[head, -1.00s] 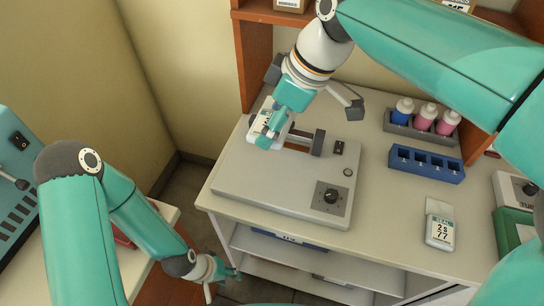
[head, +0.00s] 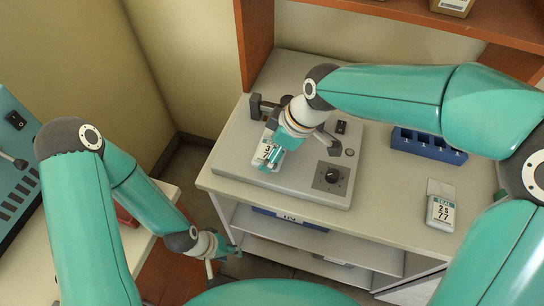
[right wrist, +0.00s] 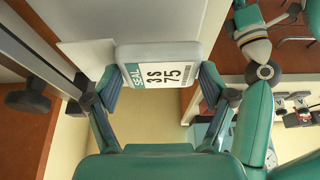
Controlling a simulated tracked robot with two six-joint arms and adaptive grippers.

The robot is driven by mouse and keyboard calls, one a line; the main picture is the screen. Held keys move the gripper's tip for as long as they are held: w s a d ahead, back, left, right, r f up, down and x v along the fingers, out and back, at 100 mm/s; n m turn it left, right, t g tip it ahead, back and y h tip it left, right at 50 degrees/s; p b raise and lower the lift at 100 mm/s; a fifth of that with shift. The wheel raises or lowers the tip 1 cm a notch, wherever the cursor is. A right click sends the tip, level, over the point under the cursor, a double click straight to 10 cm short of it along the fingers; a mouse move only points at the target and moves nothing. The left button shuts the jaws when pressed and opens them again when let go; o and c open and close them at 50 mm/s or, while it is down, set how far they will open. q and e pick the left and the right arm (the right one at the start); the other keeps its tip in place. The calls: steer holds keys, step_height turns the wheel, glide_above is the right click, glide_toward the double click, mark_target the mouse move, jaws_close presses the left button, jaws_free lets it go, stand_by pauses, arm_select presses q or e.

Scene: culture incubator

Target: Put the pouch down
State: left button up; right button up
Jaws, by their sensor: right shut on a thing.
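The pouch (head: 264,152), white with a label reading 3S 75, is in my right gripper (head: 277,158) over the left part of the grey machine on the counter. In the right wrist view, the pouch (right wrist: 158,68) sits between the two fingers of the right gripper (right wrist: 160,88), with its label towards the camera. Whether the pouch touches the machine is hard to tell. My left gripper (head: 221,262) is open and empty, low beside the counter's left side.
The grey machine (head: 240,158) has a black knob. Another pouch (head: 440,212), labelled 2S 77, lies on the counter to its right. A blue rack (head: 428,146) stands behind that pouch. Bare counter (head: 390,205) lies between machine and second pouch.

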step_height(320, 180, down, 4)
steer(key=shift+r, duration=0.15)
steer(key=o, duration=1)
steer(key=shift+r, duration=0.1)
steer(key=v, duration=1.2)
